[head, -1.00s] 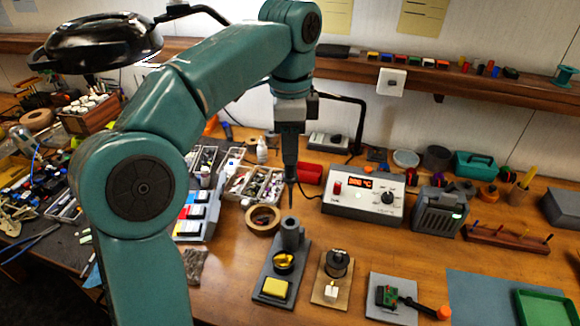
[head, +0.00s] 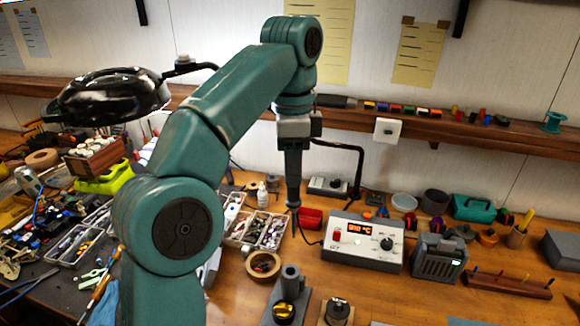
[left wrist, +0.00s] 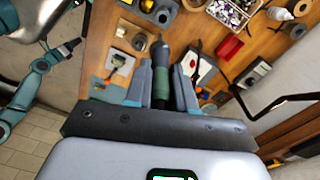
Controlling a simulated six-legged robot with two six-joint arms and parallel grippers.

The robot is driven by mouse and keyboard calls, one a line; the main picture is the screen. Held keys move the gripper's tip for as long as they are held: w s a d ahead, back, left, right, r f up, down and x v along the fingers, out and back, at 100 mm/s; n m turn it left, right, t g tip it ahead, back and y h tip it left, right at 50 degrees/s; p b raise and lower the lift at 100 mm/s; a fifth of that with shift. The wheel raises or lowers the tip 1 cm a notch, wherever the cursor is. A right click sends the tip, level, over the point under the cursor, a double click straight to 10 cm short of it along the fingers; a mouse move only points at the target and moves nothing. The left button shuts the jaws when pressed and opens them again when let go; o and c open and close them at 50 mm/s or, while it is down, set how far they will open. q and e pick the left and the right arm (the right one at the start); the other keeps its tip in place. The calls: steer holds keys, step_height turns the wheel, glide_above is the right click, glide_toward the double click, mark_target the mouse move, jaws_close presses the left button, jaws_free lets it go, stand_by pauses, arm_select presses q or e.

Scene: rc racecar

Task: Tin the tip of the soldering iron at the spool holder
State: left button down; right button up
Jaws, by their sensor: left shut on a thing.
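My left gripper (head: 292,190) is shut on the soldering iron, raised above the bench. In the left wrist view the iron (left wrist: 160,85) shows its green grip between the two fingers, its dark front end pointing away from the gripper. The spool holder (head: 337,309), a dark spool on a small wooden base, stands at the bottom edge of the head view, partly cut off. It also shows in the left wrist view (left wrist: 131,36), apart from the iron. My right gripper (left wrist: 68,47) appears at the left of the wrist view; its jaws are unclear.
The grey iron stand (head: 290,275) is left of the spool holder. The soldering station (head: 362,243) with a lit display stands behind them. A tape roll (head: 263,265) lies to the left. A circuit board holder (left wrist: 119,61) shows in the wrist view.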

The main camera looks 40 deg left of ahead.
arm_select(q)
steer(key=s+d+f+g+h+b, duration=0.1)
steer(key=s+d+f+b, duration=0.1)
steer(key=d+f, duration=1)
step_height(320, 180, down, 4)
steer(key=shift+d+f+h+b, duration=0.2)
steer(key=shift+h+b, duration=0.2)
steer(key=shift+b, duration=0.5)
steer(key=shift+r, duration=0.1)
steer(key=shift+f, duration=0.3)
steer(key=shift+f+b, duration=0.3)
steer(key=shift+r, duration=0.1)
